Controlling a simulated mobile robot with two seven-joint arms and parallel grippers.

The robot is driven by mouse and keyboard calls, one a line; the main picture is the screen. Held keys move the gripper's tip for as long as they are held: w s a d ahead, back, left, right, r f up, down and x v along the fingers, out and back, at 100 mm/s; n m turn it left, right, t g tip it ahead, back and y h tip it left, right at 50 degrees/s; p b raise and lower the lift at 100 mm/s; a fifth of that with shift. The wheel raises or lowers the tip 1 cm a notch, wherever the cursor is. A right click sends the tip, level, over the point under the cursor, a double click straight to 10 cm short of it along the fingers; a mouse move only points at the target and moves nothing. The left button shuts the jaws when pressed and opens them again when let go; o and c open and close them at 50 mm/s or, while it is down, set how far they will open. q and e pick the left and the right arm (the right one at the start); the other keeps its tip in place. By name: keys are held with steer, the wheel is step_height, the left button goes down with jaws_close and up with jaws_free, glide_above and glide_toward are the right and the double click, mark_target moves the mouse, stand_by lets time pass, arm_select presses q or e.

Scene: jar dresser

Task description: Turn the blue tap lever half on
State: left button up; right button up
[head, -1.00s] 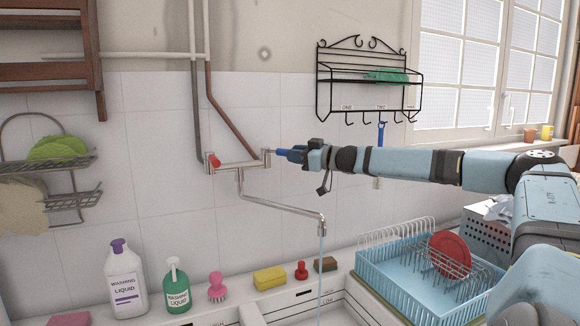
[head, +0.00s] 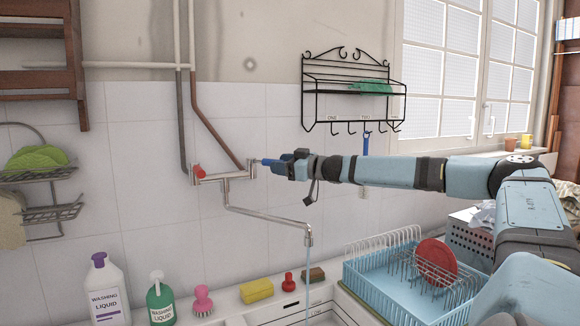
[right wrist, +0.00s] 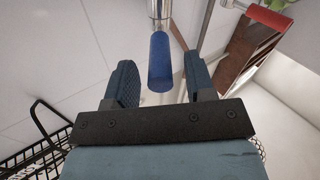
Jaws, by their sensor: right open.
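The wall tap (head: 225,177) has a red lever (head: 199,171) at its left end, which also shows in the right wrist view (right wrist: 268,15). The blue lever (right wrist: 160,62) lies between the two fingers of my right gripper (right wrist: 160,82), with visible gaps on both sides. In the head view my right gripper (head: 277,162) is at the tap's right end and mostly hides the blue lever. It is open, not clamped on the lever. A thin water stream (head: 307,270) runs from the spout (head: 307,235). My left gripper is not in view.
A black wire shelf with hooks (head: 350,100) hangs on the wall above my right arm. A blue dish rack (head: 395,297) with a red plate (head: 436,262) stands below the arm. Bottles, a yellow sponge (head: 257,291) and brushes line the sink's back ledge.

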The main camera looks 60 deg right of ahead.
steer(key=shift+s+b, duration=0.3)
steer(key=shift+s, duration=0.1)
arm_select(q)
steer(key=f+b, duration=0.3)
steer(key=b, duration=0.1)
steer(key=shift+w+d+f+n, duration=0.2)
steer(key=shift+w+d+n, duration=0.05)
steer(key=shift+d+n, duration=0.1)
arm_select(e)
steer(key=s+d, duration=0.2)
steer(key=s, duration=1.1)
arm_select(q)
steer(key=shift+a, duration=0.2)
arm_select(e)
steer(key=shift+w+a, duration=0.1)
